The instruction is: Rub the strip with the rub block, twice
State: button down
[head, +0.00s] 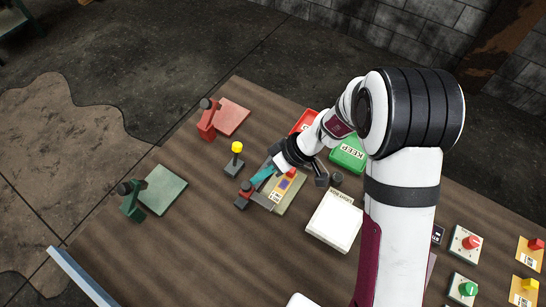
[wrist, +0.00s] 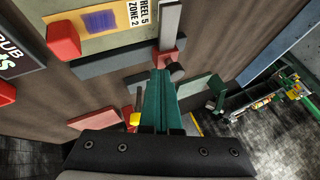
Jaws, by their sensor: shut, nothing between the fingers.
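A pale panel (head: 291,198) lies mid-table with a purple patch (head: 284,185) and a label reading "REEL 5 ZONE 2"; the panel also shows at the top of the wrist view (wrist: 75,42). I cannot tell which part is the strip. A red block (wrist: 63,42) stands at the panel's edge. A red piece with a dark knob (head: 245,188) sits at the end of a grey bar (wrist: 170,22). I cannot tell which is the rub block. My gripper (head: 256,183), with teal fingers, is shut and empty, its tips close to the red piece; contact is unclear.
A yellow-topped post (head: 237,149), a red plate (head: 231,117) and a green plate (head: 164,190) stand left of the panel. A white box (head: 334,222) and green KEEP tray (head: 348,155) are to its right. The table's front left is clear.

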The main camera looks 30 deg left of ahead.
jog(key=shift+s+d, duration=0.1)
jog(key=shift+s, duration=1.2)
jog(key=w, duration=0.2)
jog(key=w+d, duration=0.1)
jog(key=w, duration=0.1)
jog(key=shift+w, duration=0.2)
jog(key=v, duration=1)
jog(key=s+d+r+m+t+h, duration=0.15)
jog(key=s+d+r+m, duration=0.35)
jog(key=d+r+m, duration=0.5)
jog(key=s+d+f+m+t+h, duration=0.1)
jog(key=s+d+m+t+h, duration=0.1)
jog(key=s+d+m, duration=0.9)
jog(key=shift+s+d+m+t+h, duration=0.25)
jog(key=shift+d+m+t+h, duration=0.15)
jog(key=shift+d, duration=0.1)
jog(key=shift+f, duration=0.1)
dwell(0.5)
